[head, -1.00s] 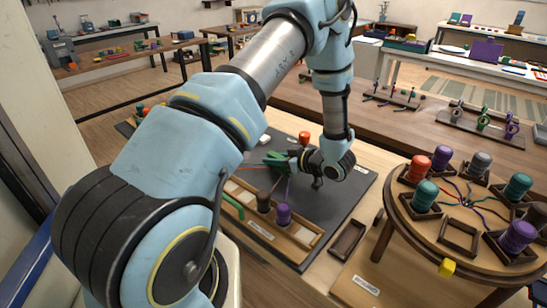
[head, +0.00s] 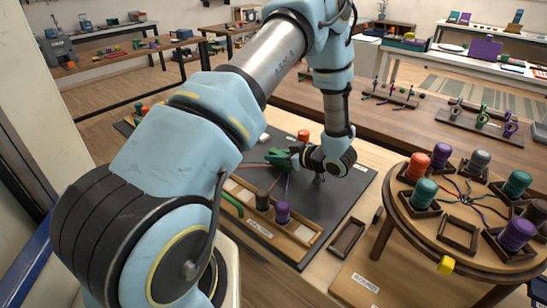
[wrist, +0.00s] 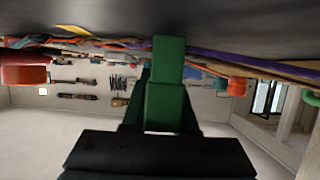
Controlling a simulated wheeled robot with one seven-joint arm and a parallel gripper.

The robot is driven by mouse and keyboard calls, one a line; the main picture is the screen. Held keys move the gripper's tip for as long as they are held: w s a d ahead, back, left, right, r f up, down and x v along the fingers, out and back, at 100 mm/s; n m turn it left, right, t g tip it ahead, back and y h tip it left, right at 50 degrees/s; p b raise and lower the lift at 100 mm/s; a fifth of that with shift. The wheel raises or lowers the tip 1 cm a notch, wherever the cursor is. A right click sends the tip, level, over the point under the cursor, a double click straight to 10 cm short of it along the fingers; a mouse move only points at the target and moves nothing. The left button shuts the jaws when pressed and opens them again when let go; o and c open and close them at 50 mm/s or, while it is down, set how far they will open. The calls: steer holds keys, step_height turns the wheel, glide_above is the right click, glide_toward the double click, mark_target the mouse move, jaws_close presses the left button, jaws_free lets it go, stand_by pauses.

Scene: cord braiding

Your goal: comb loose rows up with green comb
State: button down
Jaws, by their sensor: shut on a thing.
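My gripper (head: 299,157) is low over the dark mat (head: 330,199) and shut on the green comb (head: 279,158). In the wrist view the green comb (wrist: 165,85) stands out from the dark gripper body (wrist: 160,157). Its far end reaches the band of cords (wrist: 215,60), which shows orange, yellow and purple strands. I cannot tell whether the teeth are in the cords. In the head view only thin coloured cords (head: 254,165) show beside the comb, and the loose rows are too small to make out.
A wooden tray (head: 290,244) at the mat's front edge holds a brown bobbin (head: 263,200) and a purple bobbin (head: 283,212). An orange bobbin (head: 304,135) is behind my gripper. An empty dark tray (head: 347,238) lies right. A round stand (head: 420,237) with several bobbins is farther right.

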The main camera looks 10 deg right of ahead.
steer(key=shift+w+d, duration=0.6)
steer(key=shift+d, duration=0.05)
steer(key=r+p, duration=0.2)
steer(key=r, duration=0.1)
steer(key=r+p, duration=0.2)
steer(key=r, duration=0.1)
steer(key=r+p, duration=0.3)
steer(key=shift+s+a+r, duration=0.1)
steer(key=shift+s+a, duration=0.25)
stand_by(0.3)
steer(key=w+a+r+m+t+h+b, duration=0.25)
steer(key=w+a+r+m+h, duration=0.2)
steer(key=w+a, duration=0.6)
steer(key=a+r+m+t+h+b, duration=0.1)
steer(key=a+m+h, duration=0.3)
steer(key=a, duration=0.5)
steer(key=shift+s+r+h, duration=0.35)
steer(key=shift+s+r, duration=0.05)
steer(key=shift+r, duration=0.15)
